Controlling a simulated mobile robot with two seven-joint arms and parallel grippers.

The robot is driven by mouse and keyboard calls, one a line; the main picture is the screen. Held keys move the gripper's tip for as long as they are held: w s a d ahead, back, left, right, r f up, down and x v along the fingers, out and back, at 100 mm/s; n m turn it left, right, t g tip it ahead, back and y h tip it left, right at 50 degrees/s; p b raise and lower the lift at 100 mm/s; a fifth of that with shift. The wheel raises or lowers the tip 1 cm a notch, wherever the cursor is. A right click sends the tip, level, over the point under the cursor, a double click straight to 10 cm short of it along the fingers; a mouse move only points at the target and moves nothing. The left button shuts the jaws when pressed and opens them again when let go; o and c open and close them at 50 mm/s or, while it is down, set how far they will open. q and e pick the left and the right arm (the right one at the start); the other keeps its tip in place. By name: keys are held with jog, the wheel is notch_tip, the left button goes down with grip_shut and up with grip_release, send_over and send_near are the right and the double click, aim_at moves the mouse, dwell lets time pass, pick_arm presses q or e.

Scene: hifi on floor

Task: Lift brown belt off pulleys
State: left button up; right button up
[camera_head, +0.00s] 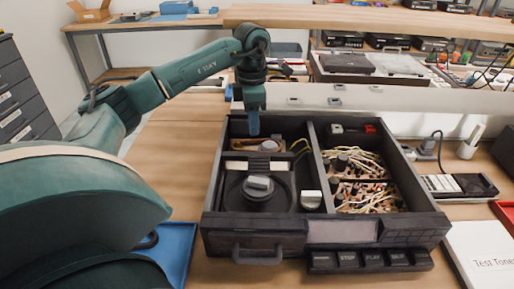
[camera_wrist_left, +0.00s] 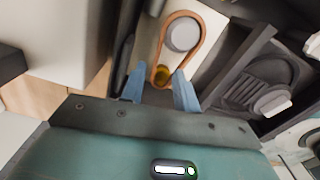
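The brown belt (camera_wrist_left: 154,50) runs in a loop around a large pale grey pulley (camera_wrist_left: 184,35) and a small brass pulley (camera_wrist_left: 162,73) in the left wrist view. They sit on a white plate inside the opened black hi-fi unit (camera_head: 279,240). My left gripper (camera_head: 254,124) reaches down into the unit's back left compartment. In the wrist view its two blue fingers (camera_wrist_left: 157,77) are apart, one on each side of the belt's small-pulley end. Whether the fingertips touch the belt cannot be told. My right gripper does not show.
The unit's right compartments hold tangled wires (camera_head: 357,163) and parts. A round black turntable-like part with a grey knob (camera_head: 258,187) lies in front of the pulleys. A blue tray (camera_head: 174,248) is left of the unit, a white booklet (camera_head: 485,250) right. Bare wooden worktop (camera_head: 172,150) lies left.

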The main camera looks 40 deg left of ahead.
pick_arm(q)
jog(key=f, duration=0.5)
jog(key=shift+w+a, duration=0.15)
jog(key=shift+a, duration=0.15)
jog(key=shift+r, duration=0.1)
jog(key=shift+c, duration=0.5)
grip_shut()
